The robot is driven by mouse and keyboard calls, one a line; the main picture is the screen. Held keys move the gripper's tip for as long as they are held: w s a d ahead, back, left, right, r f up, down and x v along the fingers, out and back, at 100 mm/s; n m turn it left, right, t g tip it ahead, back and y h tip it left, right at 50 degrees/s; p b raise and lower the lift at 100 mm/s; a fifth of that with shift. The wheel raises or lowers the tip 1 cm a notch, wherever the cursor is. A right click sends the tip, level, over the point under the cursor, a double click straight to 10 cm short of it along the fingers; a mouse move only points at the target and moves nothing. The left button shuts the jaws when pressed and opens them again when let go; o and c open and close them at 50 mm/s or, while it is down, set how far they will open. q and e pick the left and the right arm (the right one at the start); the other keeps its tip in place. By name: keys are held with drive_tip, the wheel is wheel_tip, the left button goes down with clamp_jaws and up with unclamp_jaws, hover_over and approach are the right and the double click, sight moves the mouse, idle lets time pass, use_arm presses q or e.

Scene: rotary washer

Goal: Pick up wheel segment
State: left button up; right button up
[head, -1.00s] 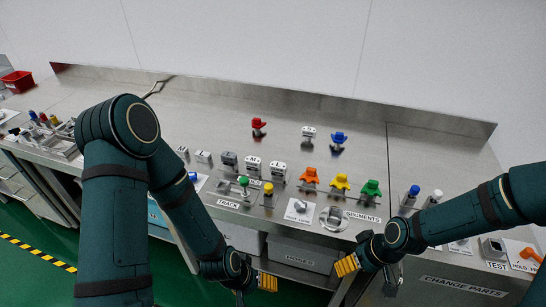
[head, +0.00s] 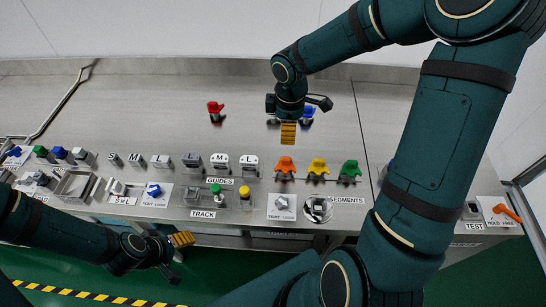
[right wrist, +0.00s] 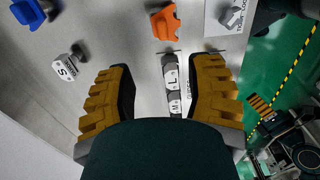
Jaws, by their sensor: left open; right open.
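The wheel segments are coloured knob-like pieces. Orange (head: 285,165), yellow (head: 318,168) and green (head: 349,170) ones stand in a row behind the SEGMENTS label. A red one (head: 215,108) stands further back, and a blue one (head: 307,113) is partly hidden behind my right gripper (head: 288,132). That gripper is open and empty above the table, behind the orange segment. In the right wrist view, the orange segment (right wrist: 166,22) lies beyond the spread fingers, and the blue one (right wrist: 31,12) is at the top left. My left gripper (head: 181,240) is open and empty off the table's front edge.
Guide blocks (head: 220,161) stand left of the orange segment. A white block marked S (right wrist: 68,66) stands near the blue segment. The back left of the table (head: 150,105) is clear.

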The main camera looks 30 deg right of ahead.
sight(286, 158)
wheel_tip(286, 158, down, 13)
drive_tip(key=shift+s+f+b, duration=0.1)
drive_tip(key=shift+s+b, duration=0.05)
drive_tip(key=shift+b, duration=1)
drive_tip(key=shift+a, duration=0.1)
clamp_jaws()
